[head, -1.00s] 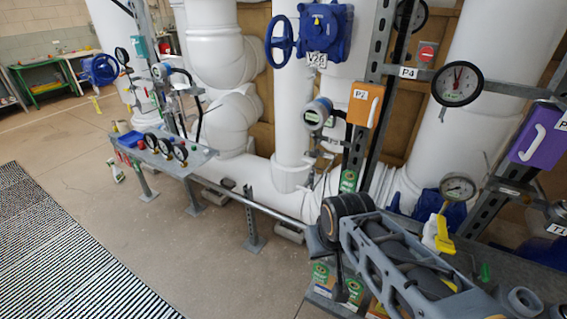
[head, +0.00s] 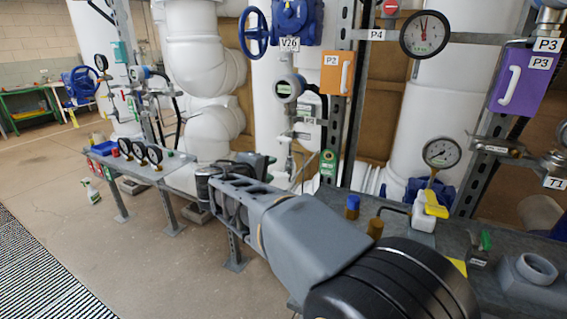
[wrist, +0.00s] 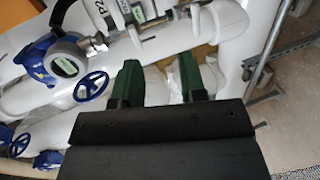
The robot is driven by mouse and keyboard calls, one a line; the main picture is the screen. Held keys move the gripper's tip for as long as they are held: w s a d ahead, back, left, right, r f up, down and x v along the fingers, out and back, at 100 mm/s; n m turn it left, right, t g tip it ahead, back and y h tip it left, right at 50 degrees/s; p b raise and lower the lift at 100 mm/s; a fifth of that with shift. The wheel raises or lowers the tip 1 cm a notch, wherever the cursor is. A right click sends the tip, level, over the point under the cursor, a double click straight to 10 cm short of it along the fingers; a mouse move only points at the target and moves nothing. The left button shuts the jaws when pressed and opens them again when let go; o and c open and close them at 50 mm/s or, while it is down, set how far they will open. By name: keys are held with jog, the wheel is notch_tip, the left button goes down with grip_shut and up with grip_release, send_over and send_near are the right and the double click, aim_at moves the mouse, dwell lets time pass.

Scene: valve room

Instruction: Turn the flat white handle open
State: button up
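Two white handles show in the head view. One white handle (head: 345,78) is on the orange box (head: 330,75) labelled P2, upright. The other white handle (head: 510,86) is on the purple box (head: 520,75) labelled P3, tilted. I cannot tell which is the flat one. My gripper (head: 268,161) is below and left of the orange box, apart from both handles. In the wrist view, the two green fingertips of my gripper (wrist: 159,78) stand apart with nothing between them. Neither handle can be clearly made out there.
A blue handwheel (head: 254,32) and a round gauge (head: 425,34) flank the orange box. A grey bench (head: 460,243) below carries a white bottle with a yellow top (head: 427,210). A side table (head: 140,168) holds several gauges. Open floor (head: 60,195) lies at left.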

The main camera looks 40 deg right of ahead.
aim_at(282, 141)
jog(key=w+d, duration=0.3)
jog(key=d, duration=0.1)
jog(key=w+d+r+t+h+b, duration=0.1)
jog(key=w+d, duration=0.2)
jog(key=d, duration=0.1)
jog(key=w+d+n+h, duration=0.1)
jog(key=w+d, duration=0.2)
jog(key=d, duration=0.1)
jog(key=shift+w+d+r+t, duration=0.1)
jog(key=shift+w+r+t, duration=0.25)
jog(key=shift+w+t, duration=0.05)
grip_shut()
